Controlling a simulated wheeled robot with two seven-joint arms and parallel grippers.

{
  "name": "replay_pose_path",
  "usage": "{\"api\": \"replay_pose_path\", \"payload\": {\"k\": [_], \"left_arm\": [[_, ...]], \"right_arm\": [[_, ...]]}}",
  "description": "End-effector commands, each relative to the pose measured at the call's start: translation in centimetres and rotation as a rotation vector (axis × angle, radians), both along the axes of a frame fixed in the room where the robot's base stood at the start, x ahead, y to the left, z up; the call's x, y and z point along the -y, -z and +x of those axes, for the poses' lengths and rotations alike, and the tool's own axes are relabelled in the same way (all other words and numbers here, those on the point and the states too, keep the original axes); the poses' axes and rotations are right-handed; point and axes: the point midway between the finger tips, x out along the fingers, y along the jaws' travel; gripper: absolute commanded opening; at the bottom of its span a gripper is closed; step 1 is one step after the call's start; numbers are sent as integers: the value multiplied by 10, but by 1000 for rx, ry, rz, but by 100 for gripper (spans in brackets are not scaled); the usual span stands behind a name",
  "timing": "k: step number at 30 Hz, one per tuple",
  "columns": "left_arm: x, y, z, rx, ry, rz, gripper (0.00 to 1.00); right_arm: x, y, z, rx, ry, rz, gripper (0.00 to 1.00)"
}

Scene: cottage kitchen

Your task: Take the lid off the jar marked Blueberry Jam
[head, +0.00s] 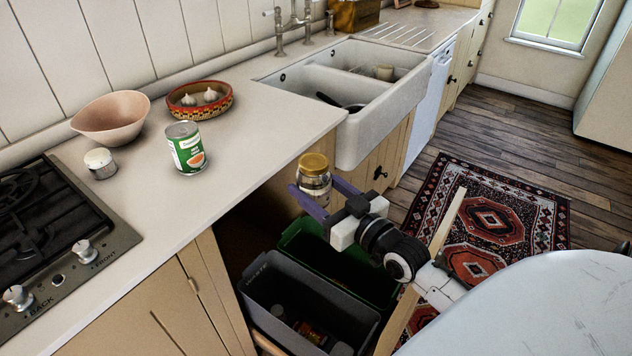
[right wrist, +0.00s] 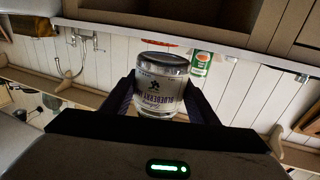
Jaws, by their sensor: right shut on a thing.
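The jar marked Blueberry Jam (head: 315,184) is a clear glass jar with a gold lid (head: 313,163) on top. My right gripper (head: 327,195) is shut on the jar's body, one dark finger on each side. It holds the jar upright in the air, in front of the counter edge. In the right wrist view the jar (right wrist: 160,88) appears upside down between the fingers (right wrist: 155,95), its label partly readable. The lid cannot be made out there. My left gripper is not in view.
A grey bin (head: 262,290) and a green bin (head: 350,262) stand open below the jar. The counter (head: 255,135) holds a green can (head: 186,148), a pink bowl (head: 112,116), a garlic basket (head: 182,108) and a small white-lidded jar (head: 100,163). Its front right part is clear.

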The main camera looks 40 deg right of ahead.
Motion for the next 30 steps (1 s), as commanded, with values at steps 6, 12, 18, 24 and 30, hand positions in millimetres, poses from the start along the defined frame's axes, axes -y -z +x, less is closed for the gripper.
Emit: {"api": "replay_pose_path", "payload": {"k": [6, 12, 18, 24, 30], "left_arm": [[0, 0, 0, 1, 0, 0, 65], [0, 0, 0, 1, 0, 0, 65], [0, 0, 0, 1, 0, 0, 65], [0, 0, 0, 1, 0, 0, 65], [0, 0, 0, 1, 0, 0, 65]], "right_arm": [[0, -1, 0, 3, -1, -1, 22], [0, -1, 0, 3, -1, -1, 28], [0, -1, 0, 3, 0, -1, 14], [-1, -1, 0, 3, -1, 0, 13], [-38, 10, -24, -11, -25, 6, 13]]}}
